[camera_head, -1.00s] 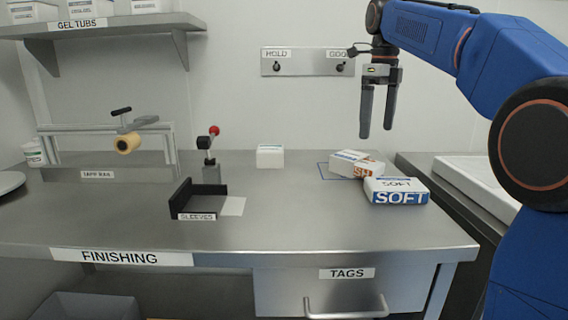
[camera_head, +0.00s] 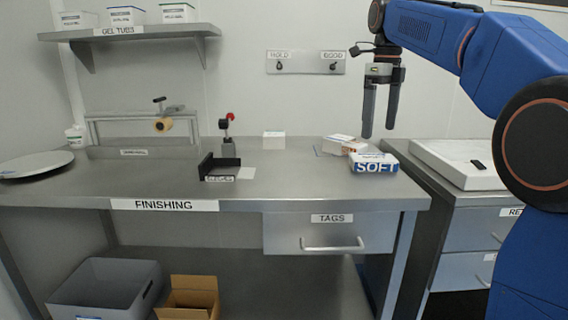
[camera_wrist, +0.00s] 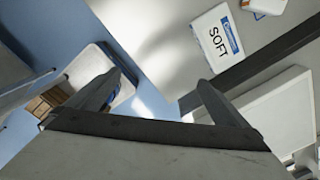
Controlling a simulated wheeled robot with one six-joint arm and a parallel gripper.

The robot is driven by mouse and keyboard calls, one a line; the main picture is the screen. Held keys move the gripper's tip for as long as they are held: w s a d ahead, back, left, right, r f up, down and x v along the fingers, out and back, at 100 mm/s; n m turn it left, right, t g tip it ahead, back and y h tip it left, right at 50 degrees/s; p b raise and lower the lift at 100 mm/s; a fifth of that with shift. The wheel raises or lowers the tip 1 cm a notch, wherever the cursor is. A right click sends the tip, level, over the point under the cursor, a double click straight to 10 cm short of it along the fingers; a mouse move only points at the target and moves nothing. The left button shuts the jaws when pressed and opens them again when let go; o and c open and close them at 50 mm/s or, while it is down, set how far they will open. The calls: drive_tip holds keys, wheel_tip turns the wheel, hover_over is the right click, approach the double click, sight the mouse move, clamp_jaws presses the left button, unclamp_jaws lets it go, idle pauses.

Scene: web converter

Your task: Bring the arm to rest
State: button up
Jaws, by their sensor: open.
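My gripper (camera_head: 379,110) hangs fingers down at the upper right of the head view, with its two fingers apart and nothing between them. It is above and in front of the right part of the steel bench (camera_head: 120,185). In the wrist view the open fingers (camera_wrist: 160,95) show with the floor and bench edge beyond them. My blue arm reaches in from the right. A white and blue carton marked SOFT (camera_head: 375,163) lies on the bench below the gripper, apart from it; it also shows in the wrist view (camera_wrist: 215,38).
Another carton (camera_head: 342,144) lies beside the SOFT one. A small white box (camera_head: 273,140), a black sleeves holder (camera_head: 219,168) and a red-knobbed lever (camera_head: 227,135) stand on the bench. A counter with a white tray (camera_head: 455,163) is at right. A grey bin (camera_head: 108,285) and cardboard box (camera_head: 189,297) are below.

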drive_tip(key=s+d+f+n+t, duration=0.2)
drive_tip(key=s+f+n, duration=1.1)
drive_tip(key=s+f, duration=0.3)
drive_tip(key=s+d+f+n+t, duration=0.2)
drive_tip(key=s+f+n, duration=1.2)
drive_tip(key=s+f, duration=0.2)
drive_tip(key=shift+s+f+t, duration=0.35)
drive_tip(key=shift+s+t, duration=0.05)
drive_tip(key=shift+s, duration=0.6)
